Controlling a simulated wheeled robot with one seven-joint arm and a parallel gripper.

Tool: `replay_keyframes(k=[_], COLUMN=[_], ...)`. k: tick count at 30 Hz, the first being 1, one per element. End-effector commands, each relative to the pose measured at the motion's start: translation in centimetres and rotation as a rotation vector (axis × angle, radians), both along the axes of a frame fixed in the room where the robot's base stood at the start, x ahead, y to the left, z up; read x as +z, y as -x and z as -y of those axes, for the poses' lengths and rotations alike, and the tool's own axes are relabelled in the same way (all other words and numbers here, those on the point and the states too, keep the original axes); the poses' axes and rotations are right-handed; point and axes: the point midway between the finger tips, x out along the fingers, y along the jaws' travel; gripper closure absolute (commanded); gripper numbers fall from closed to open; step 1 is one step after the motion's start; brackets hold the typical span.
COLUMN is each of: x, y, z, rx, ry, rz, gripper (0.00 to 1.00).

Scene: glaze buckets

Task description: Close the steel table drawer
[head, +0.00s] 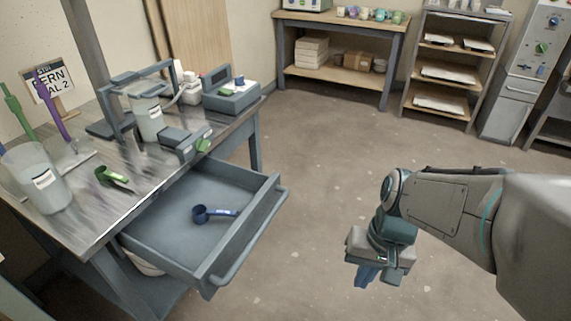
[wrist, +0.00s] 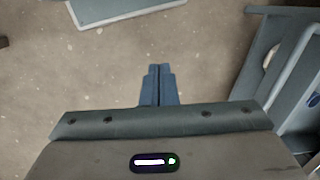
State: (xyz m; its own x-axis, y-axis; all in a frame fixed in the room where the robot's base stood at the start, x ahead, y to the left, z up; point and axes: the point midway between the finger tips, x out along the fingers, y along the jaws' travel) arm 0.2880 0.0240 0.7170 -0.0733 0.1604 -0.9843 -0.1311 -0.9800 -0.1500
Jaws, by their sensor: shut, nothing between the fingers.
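The steel table (head: 75,205) stands at the left in the head view. Its grey-blue drawer (head: 165,228) is pulled well out toward the floor area, with a bar handle (head: 250,244) along its front. A dark blue scoop (head: 202,214) lies in the drawer. My gripper (head: 367,276) is to the right of the drawer, apart from it, pointing down over bare floor. It is shut and empty. In the wrist view the closed blue fingers (wrist: 158,84) show at the middle, and grey-blue framework with a pale bar (wrist: 290,66) shows at the right edge.
On the tabletop are a clear bucket (head: 36,180), a green scoop (head: 112,177), a scale-like device (head: 231,92) and a clear jug (head: 147,118). A shelf bench (head: 340,75) and a rack (head: 446,72) stand at the back. The floor (head: 310,165) between is clear.

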Motion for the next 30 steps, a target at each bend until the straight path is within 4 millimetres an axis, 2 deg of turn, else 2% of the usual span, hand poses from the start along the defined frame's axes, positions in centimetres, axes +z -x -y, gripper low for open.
replay_keyframes(k=[5,8,11,15,19,24,30], x=[-1.5,-1.7,-1.8,-1.9,-2.3,-3.8,-5.4], y=[0.3,-0.4,-1.7,-4.6,-8.1,-12.3,-15.1], z=[-4.0,-6.1,-7.9,-9.6,-10.1,-9.1,-7.7], rx=[-0.213,-0.346,-0.487,-0.692,-0.895,-1.136,-1.307], ry=[-0.244,-0.389,-0.538,-0.75,-0.946,-1.167,-1.314], rz=[-0.283,-0.423,-0.551,-0.707,-0.821,-0.907,-0.931], gripper=[1.0,1.0,1.0,1.0,1.0,1.0,1.0])
